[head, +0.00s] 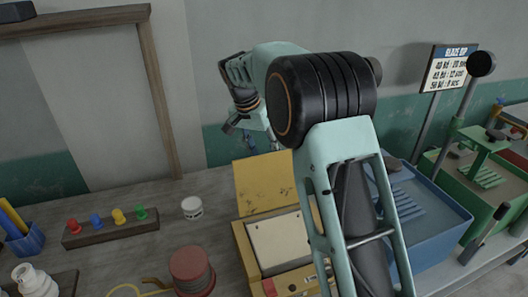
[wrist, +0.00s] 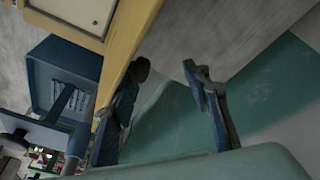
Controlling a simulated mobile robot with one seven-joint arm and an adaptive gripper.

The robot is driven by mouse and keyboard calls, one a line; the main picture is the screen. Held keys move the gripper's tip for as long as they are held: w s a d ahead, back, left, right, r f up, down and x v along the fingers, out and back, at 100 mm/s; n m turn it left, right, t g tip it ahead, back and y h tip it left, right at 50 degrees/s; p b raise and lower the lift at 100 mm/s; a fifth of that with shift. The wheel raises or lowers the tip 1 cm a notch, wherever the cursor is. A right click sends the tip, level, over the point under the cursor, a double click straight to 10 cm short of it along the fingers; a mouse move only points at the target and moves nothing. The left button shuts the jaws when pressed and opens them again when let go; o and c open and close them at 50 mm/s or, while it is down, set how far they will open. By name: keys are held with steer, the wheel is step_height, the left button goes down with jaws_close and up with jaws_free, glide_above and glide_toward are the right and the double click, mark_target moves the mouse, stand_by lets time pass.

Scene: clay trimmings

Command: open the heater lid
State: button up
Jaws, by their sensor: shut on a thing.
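The heater is a yellow box (head: 246,253) on the bench, with a pale panel (head: 283,240) inside its top. Its yellow lid (head: 262,183) stands raised at the back, near upright. In the wrist view the lid's edge (wrist: 125,50) runs down beside one finger. My gripper (head: 242,135) is by the lid's upper edge, partly hidden by my arm. In the wrist view my gripper (wrist: 168,72) is shut on the lid, though its fingertips show spaced apart and the grip itself is hard to make out.
A blue tub (head: 440,215) stands right of the heater, near a green stand (head: 460,180). Left are a white jar (head: 192,208), a red round object (head: 190,270) and a rack of coloured knobs (head: 110,228). The wall (head: 215,60) is close behind.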

steer(key=v, duration=1.2)
steer(key=shift+s+a+t, duration=0.15)
steer(key=shift+t, duration=0.15)
steer(key=shift+f, duration=0.2)
steer(key=shift+r, duration=0.1)
